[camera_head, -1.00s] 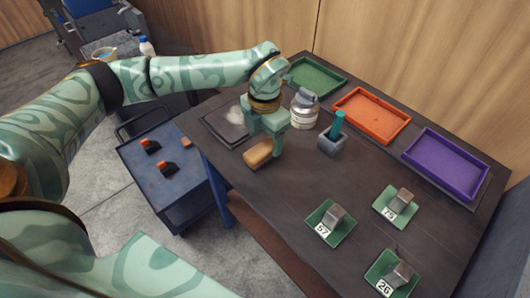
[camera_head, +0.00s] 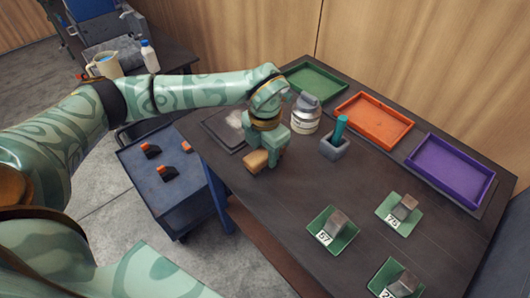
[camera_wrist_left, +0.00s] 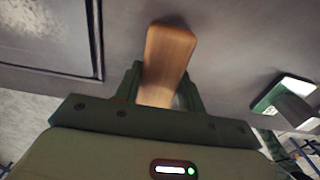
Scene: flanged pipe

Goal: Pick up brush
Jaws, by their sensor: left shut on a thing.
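The brush shows as a tan wooden block (camera_head: 256,162) at the near left part of the dark table in the head view. My left gripper (camera_head: 268,160) is shut on it from above. In the left wrist view the brush's wooden body (camera_wrist_left: 168,58) stands out between the two green fingers (camera_wrist_left: 165,92). Its bristles are hidden, and I cannot tell whether it touches the table. My right gripper is not in view.
A dark square plate with pale powder (camera_head: 228,128) lies behind the gripper. A grey-lidded jar (camera_head: 306,115) and a grey holder with a teal handle (camera_head: 335,146) stand to the right. Green (camera_head: 316,80), orange (camera_head: 373,118) and purple (camera_head: 449,167) trays line the back.

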